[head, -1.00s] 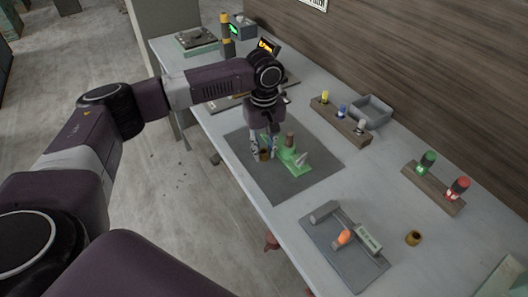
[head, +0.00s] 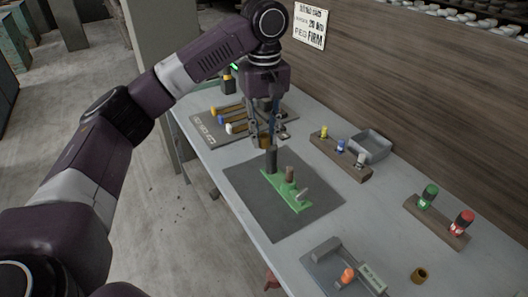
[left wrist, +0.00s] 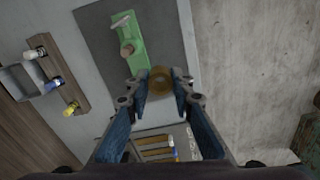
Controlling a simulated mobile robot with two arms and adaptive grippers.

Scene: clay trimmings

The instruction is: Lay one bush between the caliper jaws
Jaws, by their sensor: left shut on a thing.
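My left gripper (head: 265,130) points down, shut on a brass-coloured bush (head: 265,144). In the left wrist view the bush (left wrist: 160,80) is a brown ring between the fingertips. The gripper is above the green stand (head: 292,200), close over its dark upright post (head: 271,160); the exact gap is hard to tell. A second bush (head: 420,274) stands on the bench at the lower right. The caliper (head: 318,262) lies on a grey plate at the bottom, with grey blocks and an orange knob (head: 347,275); no bush shows between its jaws. My right gripper is out of view.
The green stand sits on a dark mat (head: 240,180) and also has a brown post and a pale lever. A wooden rack (head: 345,162) with small bottles, a grey bin (head: 372,143) and a rack with green and red bottles (head: 435,222) line the back. Bench between mat and caliper is clear.

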